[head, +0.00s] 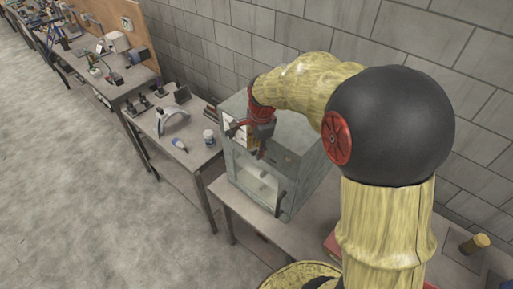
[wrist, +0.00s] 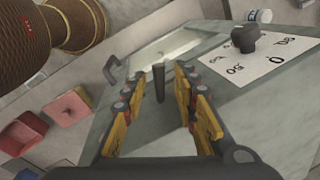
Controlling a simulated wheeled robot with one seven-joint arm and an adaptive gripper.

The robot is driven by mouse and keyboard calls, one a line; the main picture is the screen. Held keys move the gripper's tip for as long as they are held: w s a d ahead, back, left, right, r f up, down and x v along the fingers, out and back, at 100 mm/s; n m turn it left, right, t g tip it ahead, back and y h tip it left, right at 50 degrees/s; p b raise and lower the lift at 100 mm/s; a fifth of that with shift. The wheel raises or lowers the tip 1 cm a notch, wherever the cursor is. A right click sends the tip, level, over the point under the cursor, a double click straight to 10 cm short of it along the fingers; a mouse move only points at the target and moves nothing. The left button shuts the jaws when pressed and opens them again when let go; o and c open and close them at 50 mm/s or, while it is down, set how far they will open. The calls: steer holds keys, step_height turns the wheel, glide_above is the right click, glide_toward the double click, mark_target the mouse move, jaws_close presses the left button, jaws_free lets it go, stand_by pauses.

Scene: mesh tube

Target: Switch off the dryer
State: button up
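The dryer (head: 303,148) is a grey metal box with a glass front, standing on a bench by the wall. In the wrist view its grey body (wrist: 225,115) fills the middle. A dark knob (wrist: 246,39) sits on a white panel (wrist: 283,58) with printed symbols, right of my fingers. My gripper (head: 258,148) is over the dryer's front upper part. In the wrist view my gripper (wrist: 155,82) is open, with a gap between its yellow and black fingers. A dark upright peg (wrist: 158,82) shows between the fingertips; I cannot tell whether they touch it. The knob is clear of the fingers.
A dark door handle (head: 280,203) sticks out at the dryer's front; it also shows in the wrist view (wrist: 111,70). A table (head: 200,160) with a white jar (head: 209,138) and small tools stands left. Red boxes lie right of the dryer. The floor is clear.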

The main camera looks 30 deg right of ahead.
steer(key=shift+r, duration=0.1)
step_height(320, 180, up, 12)
steer(key=s, duration=0.2)
steer(key=shift+f, duration=0.2)
stand_by(0.5)
